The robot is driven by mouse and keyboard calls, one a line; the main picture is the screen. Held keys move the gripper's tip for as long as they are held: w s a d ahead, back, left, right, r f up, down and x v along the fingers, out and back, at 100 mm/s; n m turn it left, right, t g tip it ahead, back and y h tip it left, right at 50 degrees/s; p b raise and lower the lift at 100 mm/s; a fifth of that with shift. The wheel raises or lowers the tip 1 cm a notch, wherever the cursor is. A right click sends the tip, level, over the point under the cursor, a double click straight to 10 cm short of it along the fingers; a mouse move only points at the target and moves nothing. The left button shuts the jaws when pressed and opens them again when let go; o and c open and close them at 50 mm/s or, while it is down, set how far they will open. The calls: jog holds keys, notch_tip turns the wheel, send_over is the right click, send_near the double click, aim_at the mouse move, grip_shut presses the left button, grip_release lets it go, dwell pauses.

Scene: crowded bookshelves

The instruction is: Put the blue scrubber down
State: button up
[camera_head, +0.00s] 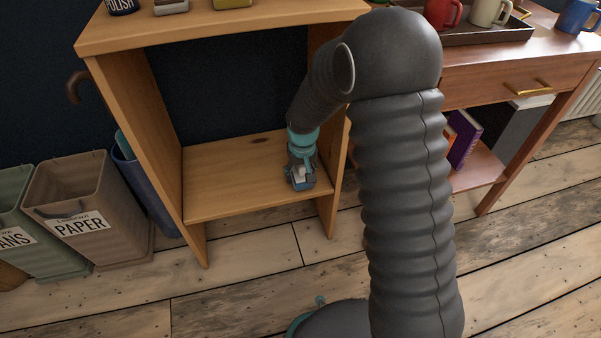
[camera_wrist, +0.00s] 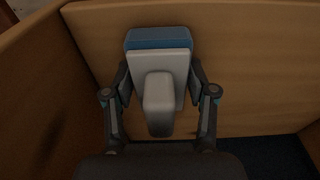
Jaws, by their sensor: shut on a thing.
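The blue scrubber (camera_wrist: 160,38) has a blue pad, a pale grey plate and a grey handle toward the camera in the wrist view. My gripper (camera_wrist: 158,82) has its two dark fingers on either side of the scrubber, shut on it. In the head view my gripper (camera_head: 301,174) is inside the wooden shelf unit, low over the right front part of its lower shelf (camera_head: 230,178). Only a small pale and blue bit of the scrubber shows there. I cannot tell whether the scrubber touches the shelf.
The lower shelf is bare to the left of my gripper. The unit's right side panel (camera_head: 328,120) is close beside it. The top board (camera_head: 230,22) holds several items. A paper bin (camera_head: 85,190) stands at left, a desk (camera_head: 500,70) at right.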

jog(key=o, duration=1.1)
jog(key=shift+f, duration=0.1)
jog(key=r, duration=0.4)
jog(key=s+r+p, duration=0.1)
jog(key=r, duration=0.3)
jog(key=r+p, duration=0.1)
jog(key=r, duration=0.3)
jog(key=shift+s+d+r, duration=0.1)
jog(key=shift+s+d, duration=0.1)
jog(key=s+d+r+m+t+p, duration=0.1)
jog(key=s+d+r+p, duration=0.1)
jog(key=s+d+r, duration=0.3)
jog(key=s+d+r+m+t+p, duration=0.1)
jog(key=s+d+r, duration=0.4)
jog(key=s+r, duration=0.5)
jog(key=s+d+r+m+t+p, duration=0.1)
jog(key=s+d+r+t+p, duration=0.1)
jog(key=s+d+r, duration=0.4)
jog(key=shift+s+r+p, duration=0.2)
jog(key=shift+s+r, duration=0.1)
jog(key=shift+s, duration=0.65)
jog(key=shift+s+r+p, duration=0.25)
jog(key=shift+s, duration=0.7)
jog(key=shift+s+r+p, duration=0.2)
jog(key=shift+s+r, duration=0.1)
jog(key=shift+s, duration=0.65)
